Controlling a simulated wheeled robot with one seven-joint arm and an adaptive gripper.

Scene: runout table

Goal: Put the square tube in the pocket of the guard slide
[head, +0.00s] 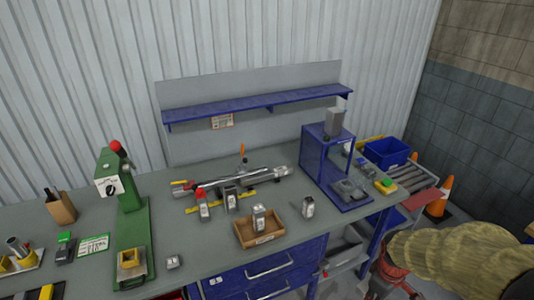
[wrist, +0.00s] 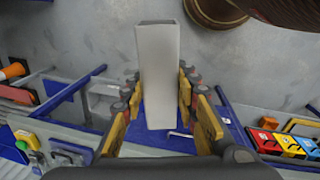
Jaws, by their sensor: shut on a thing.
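My gripper (wrist: 160,105) is shut on a pale grey square tube (wrist: 158,75). In the wrist view the tube stands lengthwise between the yellow-and-black fingers, its open end toward the top. The gripper and tube are not clearly seen in the head view. A blue frame (head: 308,155) stands at the bench's right end, with a grey block (head: 334,122) on top and a grey fixture (head: 348,188) on its base. I cannot tell for sure which part is the guard slide, and its pocket is not clearly visible. The tube is apart from that fixture.
A green press (head: 132,225) stands at the left. A wooden tray (head: 260,238) and a silver shaft assembly (head: 235,182) occupy the grey bench (head: 210,262). A blue bin (head: 386,152), roller rack (head: 411,177) and orange cone (head: 440,197) are at the right. The wrist view shows open floor (wrist: 85,30).

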